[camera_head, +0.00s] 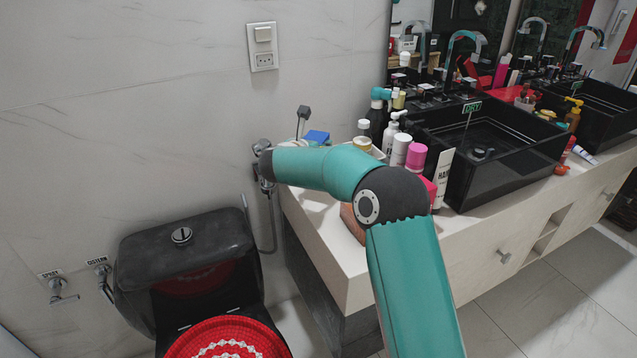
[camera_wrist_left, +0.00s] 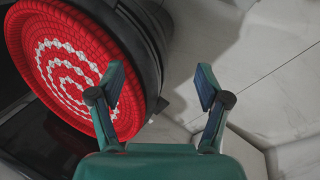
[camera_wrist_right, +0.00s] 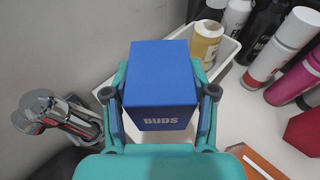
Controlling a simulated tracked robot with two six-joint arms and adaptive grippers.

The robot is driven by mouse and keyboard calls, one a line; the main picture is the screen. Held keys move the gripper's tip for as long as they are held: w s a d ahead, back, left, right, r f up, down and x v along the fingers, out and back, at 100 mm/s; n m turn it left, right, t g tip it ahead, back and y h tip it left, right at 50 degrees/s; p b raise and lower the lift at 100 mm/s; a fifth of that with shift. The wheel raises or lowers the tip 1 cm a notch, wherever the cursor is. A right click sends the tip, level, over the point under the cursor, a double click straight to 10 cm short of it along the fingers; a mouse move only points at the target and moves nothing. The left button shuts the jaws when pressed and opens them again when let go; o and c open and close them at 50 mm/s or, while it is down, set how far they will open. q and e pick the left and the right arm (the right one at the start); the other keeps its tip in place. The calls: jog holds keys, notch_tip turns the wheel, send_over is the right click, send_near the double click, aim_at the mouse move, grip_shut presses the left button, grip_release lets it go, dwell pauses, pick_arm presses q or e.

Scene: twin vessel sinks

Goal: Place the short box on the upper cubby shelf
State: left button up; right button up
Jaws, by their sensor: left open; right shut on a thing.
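A short blue box marked BUDS (camera_wrist_right: 160,85) is between the fingers of my right gripper (camera_wrist_right: 158,100), which is shut on it. In the head view the blue box (camera_head: 317,137) shows small beyond my right arm, at the counter's far left end; the right gripper is mostly hidden there. The cubby openings, with an upper shelf (camera_head: 561,215), are in the counter's front, right of the middle of the head view and well away from the box. My left gripper (camera_wrist_left: 158,90) is open and empty, above the floor beside the toilet, and outside the head view.
A white tray (camera_wrist_right: 225,52) with bottles lies just beyond the box. More bottles and a pink-capped tube (camera_head: 416,157) crowd the counter before the black sinks (camera_head: 500,150). A wall faucet (camera_wrist_right: 58,115) is close left of the right gripper. The toilet has a red lid (camera_wrist_left: 65,70).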

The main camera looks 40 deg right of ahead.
notch_tip(320, 180, down, 11)
jog(key=shift+d+r+b, duration=0.1)
jog(key=shift+b, duration=0.5)
jog(key=shift+s, duration=0.1)
jog(key=o, duration=1.2)
